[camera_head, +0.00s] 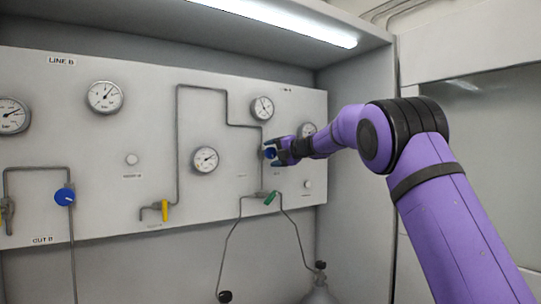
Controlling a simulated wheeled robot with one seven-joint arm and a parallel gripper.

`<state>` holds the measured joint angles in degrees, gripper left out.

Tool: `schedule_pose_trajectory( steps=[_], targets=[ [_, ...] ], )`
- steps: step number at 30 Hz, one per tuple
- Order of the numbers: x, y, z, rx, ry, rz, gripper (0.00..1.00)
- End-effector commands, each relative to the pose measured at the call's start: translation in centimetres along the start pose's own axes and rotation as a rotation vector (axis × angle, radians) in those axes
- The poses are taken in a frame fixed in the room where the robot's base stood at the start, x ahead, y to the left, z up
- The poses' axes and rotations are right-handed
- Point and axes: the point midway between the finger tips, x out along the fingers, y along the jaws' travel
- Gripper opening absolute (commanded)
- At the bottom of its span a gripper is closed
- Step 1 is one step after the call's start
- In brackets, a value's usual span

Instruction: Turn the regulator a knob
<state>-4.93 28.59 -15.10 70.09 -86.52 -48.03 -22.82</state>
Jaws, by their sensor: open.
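A blue round knob (270,153) shows on the right part of the grey panel, below a small gauge (262,108). My gripper (278,152) is open right at this knob, and its dark fingers partly cover the knob. I cannot tell whether the fingers touch it. My purple arm reaches in from the right. A second blue knob (65,197) with a white mark sits on the pipe at the far left, well away from my gripper. No legible label names either knob as regulator a.
Gauges, thin pipes, a yellow-handled valve (165,210) and a green-handled valve (270,198) are on the panel (140,100). A gauge (307,130) stands just behind my wrist. A gas cylinder (320,293) stands below. A lamp (285,20) hangs above.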

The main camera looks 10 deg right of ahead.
Motion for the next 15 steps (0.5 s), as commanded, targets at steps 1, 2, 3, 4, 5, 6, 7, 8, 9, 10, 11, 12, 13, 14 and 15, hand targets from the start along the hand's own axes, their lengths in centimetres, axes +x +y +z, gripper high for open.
schedule_pose_trajectory(
  steps=[1,2,3,4,5,6,7,8,9,10,11,12,13,14,15],
  targets=[
    [-0.9,0.1,0.1,0.000,-0.002,0.001,0.72],
    [-1.5,0.1,0.0,0.001,-0.002,0.001,0.72],
    [-2.2,0.1,0.0,0.000,-0.001,0.001,0.72],
    [-2.8,0.1,0.0,0.000,-0.002,0.001,0.72],
    [-3.4,0.1,0.1,0.000,-0.002,0.001,0.72],
    [-4.2,0.1,0.1,0.001,-0.003,0.000,0.72],
    [-4.8,0.1,0.0,0.000,-0.002,0.001,0.72],
    [-5.3,0.1,0.0,0.000,-0.002,0.001,0.72],
    [-6.0,0.1,0.0,0.000,-0.001,0.001,0.72],
    [-6.5,0.1,0.0,0.000,-0.001,0.001,0.72],
    [-7.0,0.1,0.0,0.000,-0.001,0.001,0.72],
    [-7.5,0.0,0.0,0.000,-0.002,0.000,0.72],
    [-7.9,0.0,0.0,0.000,-0.001,0.000,0.72],
    [-8.3,0.0,0.0,0.000,-0.001,0.001,0.72],
    [-8.6,0.0,0.0,0.000,0.000,0.001,0.72]
  ],
)
